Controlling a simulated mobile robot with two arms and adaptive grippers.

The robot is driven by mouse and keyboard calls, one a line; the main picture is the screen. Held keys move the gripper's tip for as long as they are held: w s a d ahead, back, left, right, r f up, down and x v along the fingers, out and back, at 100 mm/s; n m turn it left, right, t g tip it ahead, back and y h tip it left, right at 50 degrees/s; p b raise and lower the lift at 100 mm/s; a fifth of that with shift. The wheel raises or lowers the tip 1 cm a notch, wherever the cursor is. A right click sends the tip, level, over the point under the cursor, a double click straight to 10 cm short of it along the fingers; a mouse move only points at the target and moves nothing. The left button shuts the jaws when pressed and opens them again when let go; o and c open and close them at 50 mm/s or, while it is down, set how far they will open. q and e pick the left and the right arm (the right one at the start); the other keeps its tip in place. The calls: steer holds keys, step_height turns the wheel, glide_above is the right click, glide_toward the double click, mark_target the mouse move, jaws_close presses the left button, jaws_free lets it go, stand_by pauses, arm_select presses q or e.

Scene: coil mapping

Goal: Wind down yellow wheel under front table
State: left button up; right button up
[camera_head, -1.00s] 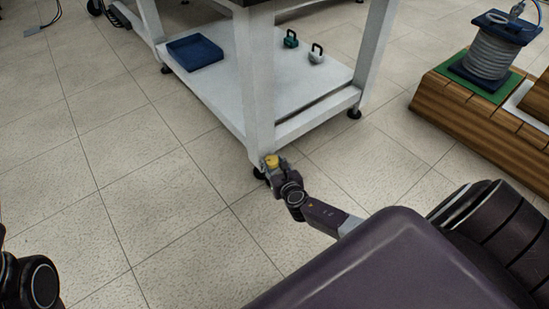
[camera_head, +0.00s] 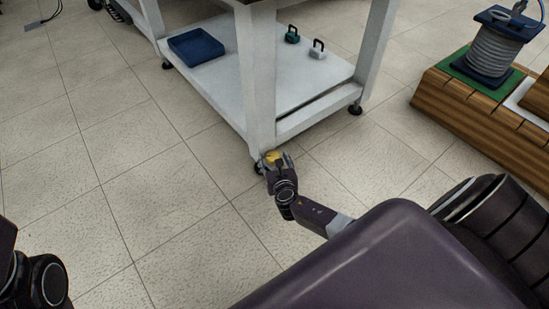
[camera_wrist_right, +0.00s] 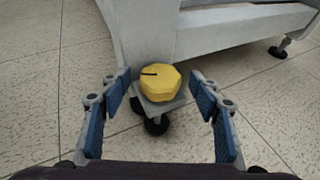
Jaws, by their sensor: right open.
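The yellow wheel (camera_wrist_right: 160,83) sits at the foot of the front table's near leg, above a black caster (camera_wrist_right: 157,124). A short dark mark runs across its top at the left. The front table (camera_head: 262,110) is white with a low shelf. My right gripper (camera_head: 273,160) is at the wheel; in the right wrist view its blue-padded fingers (camera_wrist_right: 163,100) are open, one on each side of the wheel with gaps between. In the head view the fingers partly cover the wheel (camera_head: 272,157). My left arm shows at the lower left edge, but its gripper is not visible.
A blue tray (camera_head: 196,46) and two small handled weights, one green (camera_head: 292,35) and one grey (camera_head: 318,51), rest on the shelf. A wooden platform (camera_head: 470,105) with a grey coil (camera_head: 493,50) stands at the right.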

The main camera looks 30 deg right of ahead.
steer(key=v, duration=1.2)
steer(key=shift+r, duration=0.1)
